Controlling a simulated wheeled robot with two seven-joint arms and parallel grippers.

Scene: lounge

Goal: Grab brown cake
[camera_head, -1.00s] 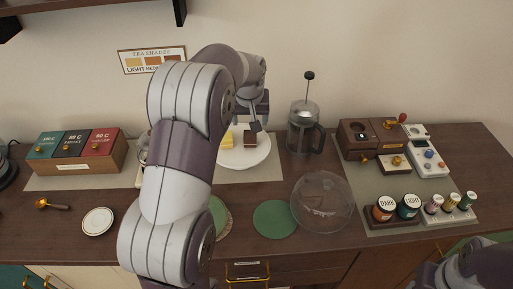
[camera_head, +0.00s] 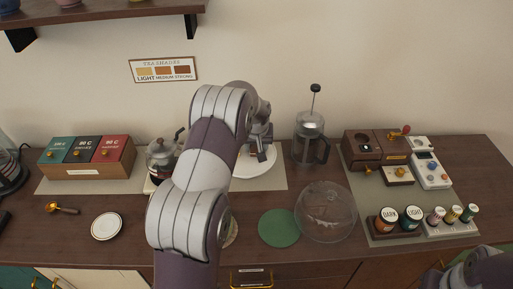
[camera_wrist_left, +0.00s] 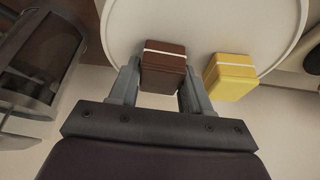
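The brown cake (camera_wrist_left: 163,62), a dark block with a pale stripe, sits on the white plate (camera_wrist_left: 235,18) in the left wrist view. The yellow cake (camera_wrist_left: 231,78) stands just right of it there. My left gripper (camera_wrist_left: 160,82) has one finger on each side of the brown cake. A narrow gap shows by the left finger; the right finger is very close to the cake, and contact is unclear. In the head view my left gripper (camera_head: 261,143) is over the plate (camera_head: 262,165), and my arm hides both cakes. Only part of my right arm shows, at the bottom right.
A French press (camera_head: 310,140) stands close right of the plate. A glass dome (camera_head: 326,212) and a green coaster (camera_head: 279,228) are in front. A glass teapot (camera_head: 163,158) stands left of my arm. A coffee grinder (camera_head: 372,148) is further right.

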